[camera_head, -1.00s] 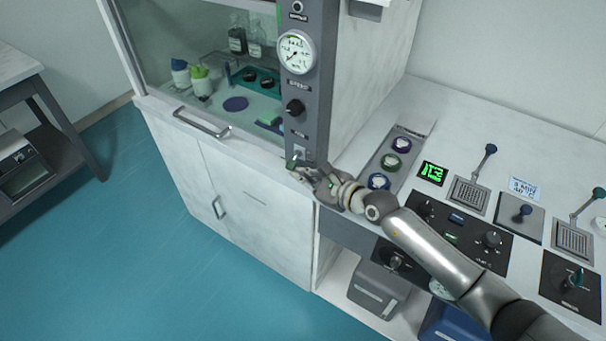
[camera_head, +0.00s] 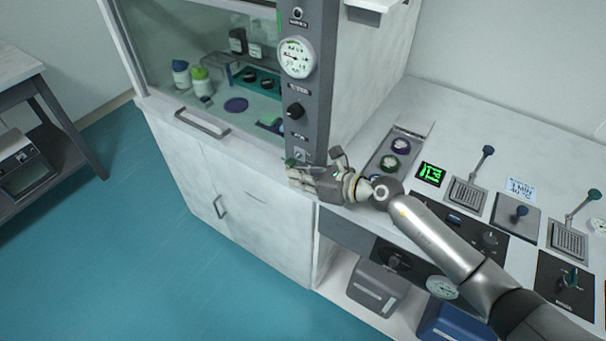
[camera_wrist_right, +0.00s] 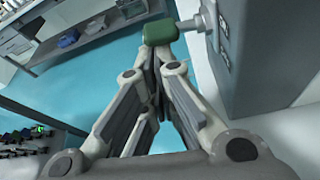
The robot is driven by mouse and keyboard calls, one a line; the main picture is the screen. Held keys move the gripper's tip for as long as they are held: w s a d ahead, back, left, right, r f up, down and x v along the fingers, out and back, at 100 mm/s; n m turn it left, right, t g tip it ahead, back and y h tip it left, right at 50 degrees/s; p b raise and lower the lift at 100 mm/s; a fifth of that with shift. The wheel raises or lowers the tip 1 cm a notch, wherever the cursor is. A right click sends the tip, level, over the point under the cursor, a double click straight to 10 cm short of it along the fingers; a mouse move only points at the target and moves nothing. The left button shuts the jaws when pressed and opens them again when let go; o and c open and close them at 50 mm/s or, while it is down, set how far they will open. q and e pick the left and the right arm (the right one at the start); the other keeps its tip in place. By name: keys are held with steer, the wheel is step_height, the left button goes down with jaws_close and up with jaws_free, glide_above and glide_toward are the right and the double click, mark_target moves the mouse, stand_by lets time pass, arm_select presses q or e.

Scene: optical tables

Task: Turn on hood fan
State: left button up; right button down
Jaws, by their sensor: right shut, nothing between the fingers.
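The fume hood's dark grey control column (camera_head: 308,85) carries a round gauge (camera_head: 297,57), a black knob (camera_head: 295,111) and, low down, a switch with a green tip (camera_head: 290,162). In the right wrist view the green tip (camera_wrist_right: 172,31) sits on a short pale stem coming out of the column (camera_wrist_right: 262,50). My right gripper (camera_head: 293,175) is at the foot of the column, just below the switch. Its fingers (camera_wrist_right: 158,52) are shut and empty, with their tips right by the green tip; I cannot tell whether they touch. My left gripper is out of view.
The hood cabinet (camera_head: 240,190) with its handle (camera_head: 202,123) stands left of the column. The bench (camera_head: 460,130) at right holds a green display (camera_head: 430,174), levers and knob panels under and beside my arm. Blue floor (camera_head: 150,250) lies open at left.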

steer(key=shift+s+r+m, duration=0.1)
steer(key=shift+r+m, duration=0.15)
steer(key=shift+m, duration=0.25)
steer(key=shift+a, duration=0.1)
steer(key=shift+s+a+r+p, duration=0.4)
steer(key=shift+s+p, duration=0.2)
steer(key=shift+p, duration=0.35)
steer(key=shift+f, duration=0.15)
